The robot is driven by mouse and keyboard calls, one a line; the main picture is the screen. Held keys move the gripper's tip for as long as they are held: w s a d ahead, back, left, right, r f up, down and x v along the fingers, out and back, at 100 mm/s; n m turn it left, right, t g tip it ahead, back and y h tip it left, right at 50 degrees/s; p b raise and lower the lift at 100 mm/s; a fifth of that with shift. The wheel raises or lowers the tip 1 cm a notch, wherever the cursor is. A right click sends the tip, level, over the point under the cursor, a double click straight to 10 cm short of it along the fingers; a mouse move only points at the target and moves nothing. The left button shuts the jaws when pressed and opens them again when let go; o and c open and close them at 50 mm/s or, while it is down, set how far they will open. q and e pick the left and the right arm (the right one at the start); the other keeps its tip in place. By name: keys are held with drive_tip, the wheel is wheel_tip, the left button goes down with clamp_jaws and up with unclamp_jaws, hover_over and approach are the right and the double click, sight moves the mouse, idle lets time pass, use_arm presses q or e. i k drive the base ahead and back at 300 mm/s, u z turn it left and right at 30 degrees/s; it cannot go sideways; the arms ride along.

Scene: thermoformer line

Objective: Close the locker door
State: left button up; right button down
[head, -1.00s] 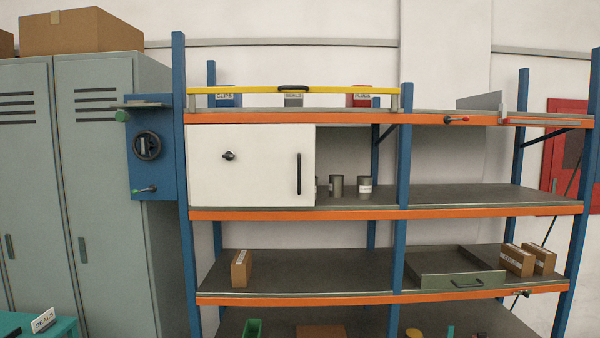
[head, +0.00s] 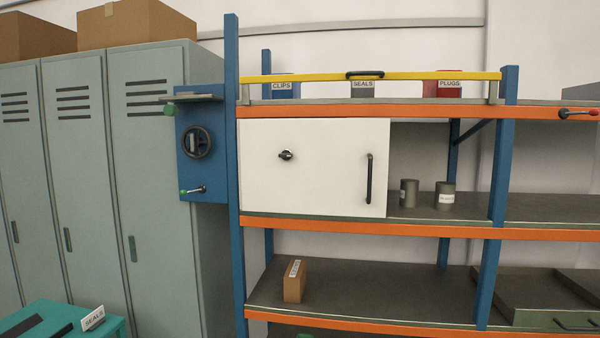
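Three grey-green lockers stand side by side at the left in the head view. Their doors, a left one (head: 14,190), a middle one (head: 82,200) and a right one (head: 143,215), have dark slots near the top and small green handles. All three look flush with their frames; I cannot see a door standing out. A white cabinet door (head: 320,190) on the shelf rack has a round black knob and a black bar handle, and it covers the left of its shelf. Neither of my grippers is in view.
A blue panel with a black handwheel (head: 196,143) sits between lockers and rack. A teal table (head: 50,318) with a SEALS sign (head: 93,319) is at the lower left. Grey cups (head: 409,193), a brown box (head: 294,281) and a yellow bar (head: 430,76) are on the rack.

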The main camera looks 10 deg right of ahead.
sight(339, 167)
drive_tip(key=u, duration=0.15)
drive_tip(key=i, duration=1.05)
drive_tip(key=z, duration=0.45)
